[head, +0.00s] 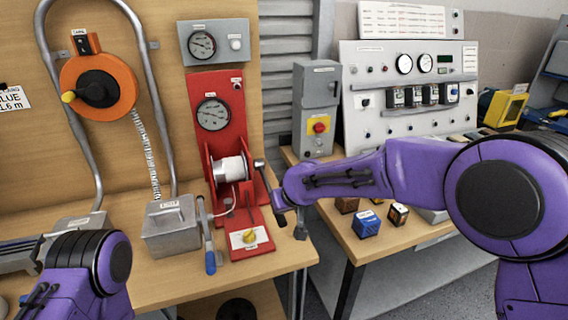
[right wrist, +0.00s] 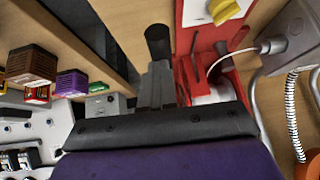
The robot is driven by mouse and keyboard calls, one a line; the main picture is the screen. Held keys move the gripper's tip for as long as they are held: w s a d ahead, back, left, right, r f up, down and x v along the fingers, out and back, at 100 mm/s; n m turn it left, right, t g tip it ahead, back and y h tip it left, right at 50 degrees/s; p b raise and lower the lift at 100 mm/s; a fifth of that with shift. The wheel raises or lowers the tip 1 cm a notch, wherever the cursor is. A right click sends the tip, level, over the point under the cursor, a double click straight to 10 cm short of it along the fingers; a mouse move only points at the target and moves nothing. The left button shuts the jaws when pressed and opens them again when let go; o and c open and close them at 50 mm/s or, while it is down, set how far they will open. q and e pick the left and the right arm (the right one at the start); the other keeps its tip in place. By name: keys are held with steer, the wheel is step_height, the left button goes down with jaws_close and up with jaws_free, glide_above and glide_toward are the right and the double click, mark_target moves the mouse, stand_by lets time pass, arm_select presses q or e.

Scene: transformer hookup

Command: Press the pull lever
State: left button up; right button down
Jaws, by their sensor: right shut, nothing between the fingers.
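The red pull tester (head: 212,150) stands on the left bench, with a round gauge, a white spool and a yellow knob on its base. A lever (head: 260,163) with a dark end sits on its right side, partly hidden by my right arm. My right gripper (head: 300,228) points down just right of the tester. In the right wrist view its fingers (right wrist: 157,85) are shut and empty, and a black cylindrical grip (right wrist: 158,42), apparently the lever's, shows just past their tips. I cannot tell whether they touch. My left arm is at lower left; its gripper is out of view.
A grey box (head: 170,230) and a blue-handled lever (head: 210,260) stand left of the tester's base. An orange reel (head: 105,75) hangs on the back board. Small blocks, including a blue one (head: 366,224), lie on the right bench. A gap separates the benches.

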steer(key=shift+s+f, duration=0.3)
steer(key=shift+f, duration=0.35)
steer(key=r+p, duration=0.4)
steer(key=shift+w+d+r+p, duration=0.15)
steer(key=shift+d+r+p, duration=0.15)
steer(key=shift+d+p, duration=0.1)
steer(key=b+v, duration=0.1)
steer(key=v, duration=0.9)
steer(key=shift+s, duration=0.3)
steer(key=shift+d+r, duration=0.1)
steer(key=shift+d, duration=0.05)
